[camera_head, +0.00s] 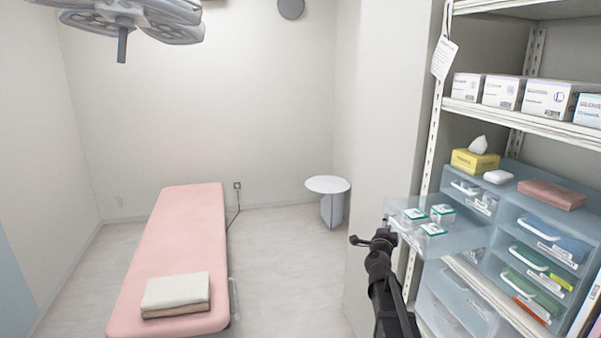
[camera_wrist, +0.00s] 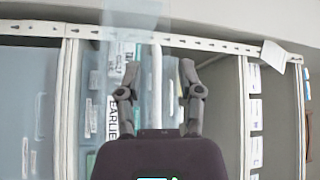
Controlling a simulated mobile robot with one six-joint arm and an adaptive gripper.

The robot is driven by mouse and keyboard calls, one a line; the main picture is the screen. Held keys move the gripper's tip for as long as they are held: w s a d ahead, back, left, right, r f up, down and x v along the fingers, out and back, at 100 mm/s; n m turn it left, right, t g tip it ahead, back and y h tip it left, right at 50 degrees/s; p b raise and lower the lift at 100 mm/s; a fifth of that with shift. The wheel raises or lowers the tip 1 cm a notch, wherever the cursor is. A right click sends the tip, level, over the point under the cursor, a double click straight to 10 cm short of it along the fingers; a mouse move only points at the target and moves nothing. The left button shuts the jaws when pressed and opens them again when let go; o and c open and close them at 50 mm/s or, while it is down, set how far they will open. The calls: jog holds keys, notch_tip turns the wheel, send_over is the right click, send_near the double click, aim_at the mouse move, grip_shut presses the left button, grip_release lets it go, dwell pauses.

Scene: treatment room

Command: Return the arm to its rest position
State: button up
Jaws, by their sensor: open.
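My gripper (camera_head: 372,240) is at the end of my black arm in the head view, just left of the shelf unit. It is beside the front edge of a pulled-out clear drawer (camera_head: 462,240) that holds a few small white and green boxes (camera_head: 442,210). In the wrist view my gripper (camera_wrist: 157,80) has its two fingers apart, with nothing held between them. Shelf parts and drawer fronts show behind the fingers. Whether the gripper touches the drawer cannot be told.
The metal shelf (camera_head: 520,117) bears glove boxes (camera_head: 548,98), a yellow tissue box (camera_head: 474,161) and more drawers. A pink treatment bed (camera_head: 180,235) with folded towels (camera_head: 176,293) is at left. A small round white table (camera_head: 327,184) stands behind. The floor between bed and shelf is clear.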

jog(key=s+a+f+n+g+y, duration=0.3)
jog(key=s+a+f+n+y, duration=0.25)
jog(key=a+n, duration=0.25)
jog(key=s+a+f+n+g+y, duration=0.4)
jog(key=s+a+f+n+y, duration=0.15)
jog(key=a+f+n, duration=0.2)
jog(key=s+d+f+n+g+h, duration=0.1)
jog(key=s+f+g, duration=0.1)
jog(key=s, duration=0.5)
jog(key=s+d+f+n+g+h, duration=0.1)
jog(key=s+f+n+g, duration=0.1)
jog(key=s+g, duration=0.3)
jog(key=s+d+f+n+g+h, duration=0.1)
jog(key=s+f+g, duration=0.2)
jog(key=s, duration=0.6)
jog(key=shift+s+f+g, duration=0.25)
jog(key=shift+f+g, duration=0.15)
jog(key=shift+f, duration=0.05)
